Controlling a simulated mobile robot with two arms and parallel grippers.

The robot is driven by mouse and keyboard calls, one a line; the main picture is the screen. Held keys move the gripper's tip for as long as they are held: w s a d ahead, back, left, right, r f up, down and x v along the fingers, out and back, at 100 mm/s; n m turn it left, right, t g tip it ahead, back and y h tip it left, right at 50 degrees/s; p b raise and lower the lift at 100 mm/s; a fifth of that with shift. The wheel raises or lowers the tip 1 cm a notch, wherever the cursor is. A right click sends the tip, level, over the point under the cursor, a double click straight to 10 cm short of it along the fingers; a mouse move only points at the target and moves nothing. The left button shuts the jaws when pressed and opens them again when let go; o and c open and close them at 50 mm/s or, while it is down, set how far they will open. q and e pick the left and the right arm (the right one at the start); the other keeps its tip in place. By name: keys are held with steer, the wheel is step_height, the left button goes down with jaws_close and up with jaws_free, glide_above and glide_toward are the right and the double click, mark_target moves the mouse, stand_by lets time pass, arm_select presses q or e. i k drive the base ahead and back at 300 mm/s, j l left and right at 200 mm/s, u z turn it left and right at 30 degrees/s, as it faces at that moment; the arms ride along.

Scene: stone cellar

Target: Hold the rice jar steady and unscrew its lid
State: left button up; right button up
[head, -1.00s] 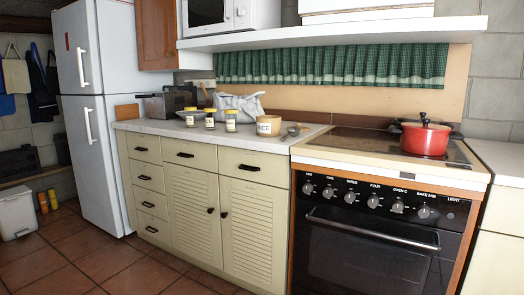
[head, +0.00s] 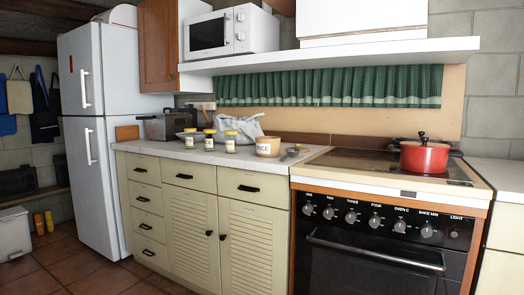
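In the head view, a rice jar (head: 267,147) stands upright on the counter, left of the stove. It is a short, wide, tan container with a pale label whose visible letters read like "RICE", and a lighter top. It stands just right of a grey-white cloth bag. Neither of my grippers shows in the head view, and nothing touches the jar except the counter under it.
A red pot (head: 424,157) sits on the stove (head: 345,165). Floor (head: 85,262) is clear in front.

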mark_target(210, 139)
steer(key=i+j+z, duration=0.1)
steer(key=i+j, duration=0.2)
steer(key=j, duration=0.15)
steer(key=i+j+z, duration=0.15)
steer(key=j, duration=0.25)
steer(key=i+j+z, duration=0.1)
steer(key=i+j, duration=0.25)
steer(key=j, duration=0.15)
steer(key=i+j+z, duration=0.1)
steer(key=i+j, duration=0.15)
steer(key=j, duration=0.25)
steer(key=i+j+z, duration=0.15)
steer(key=j, duration=0.35)
steer(key=i+j+z, duration=0.1)
steer(key=i+j, duration=0.15)
steer(key=j, duration=0.3)
steer(key=i+j+z, duration=0.1)
steer(key=j, duration=0.45)
steer(key=i+j+z, duration=0.15)
steer(key=j, duration=0.4)
steer(key=j+z, duration=0.3)
steer(key=j, duration=0.4)
steer(key=j+z, duration=0.25)
steer(key=j, duration=0.45)
